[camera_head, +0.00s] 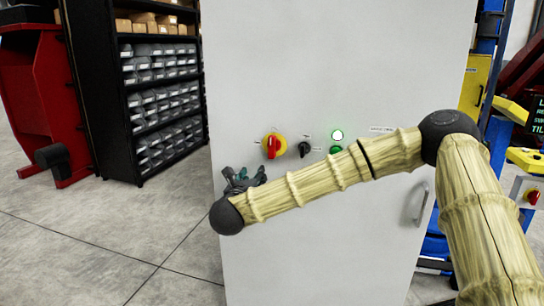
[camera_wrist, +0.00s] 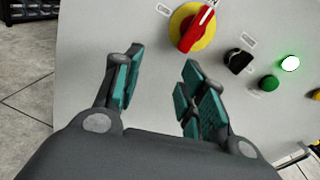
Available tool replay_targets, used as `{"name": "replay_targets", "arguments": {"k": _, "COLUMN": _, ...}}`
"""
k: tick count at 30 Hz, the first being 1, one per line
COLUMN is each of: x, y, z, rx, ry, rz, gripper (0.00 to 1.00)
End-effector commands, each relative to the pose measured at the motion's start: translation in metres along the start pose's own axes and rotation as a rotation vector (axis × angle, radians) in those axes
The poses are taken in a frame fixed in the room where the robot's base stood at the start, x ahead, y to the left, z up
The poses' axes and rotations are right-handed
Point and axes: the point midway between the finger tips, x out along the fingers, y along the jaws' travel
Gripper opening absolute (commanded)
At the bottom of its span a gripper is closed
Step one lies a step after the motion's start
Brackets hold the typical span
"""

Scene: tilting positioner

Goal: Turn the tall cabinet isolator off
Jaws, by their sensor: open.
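The tall grey cabinet (camera_head: 340,70) fills the middle of the head view. Its isolator (camera_head: 272,146) is a red handle on a yellow disc, with the handle standing about upright. The isolator also shows in the wrist view (camera_wrist: 196,28) at the top, beyond the fingers, where the handle looks tilted because the camera is turned. My gripper (camera_head: 245,178) is just below and left of the isolator, partly hidden behind my arm. In the wrist view my gripper (camera_wrist: 162,68) is open and empty, its teal-padded fingers apart from the handle.
Right of the isolator are a black selector knob (camera_head: 304,149), a lit green-white lamp (camera_head: 337,135) and a green button (camera_head: 335,150). A cabinet door handle (camera_head: 421,204) is lower right. Black shelving (camera_head: 125,90) stands left.

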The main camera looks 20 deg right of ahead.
Motion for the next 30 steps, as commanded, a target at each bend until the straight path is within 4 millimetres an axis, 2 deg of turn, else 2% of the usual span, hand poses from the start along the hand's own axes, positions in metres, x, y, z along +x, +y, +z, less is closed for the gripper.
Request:
{"name": "replay_targets", "arguments": {"k": 1, "x": 0.006, "y": -0.012, "z": 0.017, "rx": 0.074, "ry": -0.007, "rz": -0.039, "gripper": 0.41}}
{"name": "replay_targets", "arguments": {"k": 3, "x": 0.011, "y": -0.025, "z": 0.032, "rx": 0.150, "ry": -0.012, "rz": -0.076, "gripper": 0.41}}
{"name": "replay_targets", "arguments": {"k": 7, "x": 0.016, "y": -0.035, "z": 0.045, "rx": 0.215, "ry": -0.019, "rz": -0.107, "gripper": 0.41}}
{"name": "replay_targets", "arguments": {"k": 11, "x": 0.026, "y": -0.037, "z": 0.048, "rx": 0.222, "ry": -0.020, "rz": -0.111, "gripper": 0.41}}
{"name": "replay_targets", "arguments": {"k": 24, "x": 0.093, "y": -0.044, "z": 0.048, "rx": 0.218, "ry": -0.019, "rz": -0.110, "gripper": 0.41}}
{"name": "replay_targets", "arguments": {"k": 30, "x": 0.114, "y": -0.046, "z": 0.048, "rx": 0.218, "ry": -0.020, "rz": -0.109, "gripper": 0.41}}
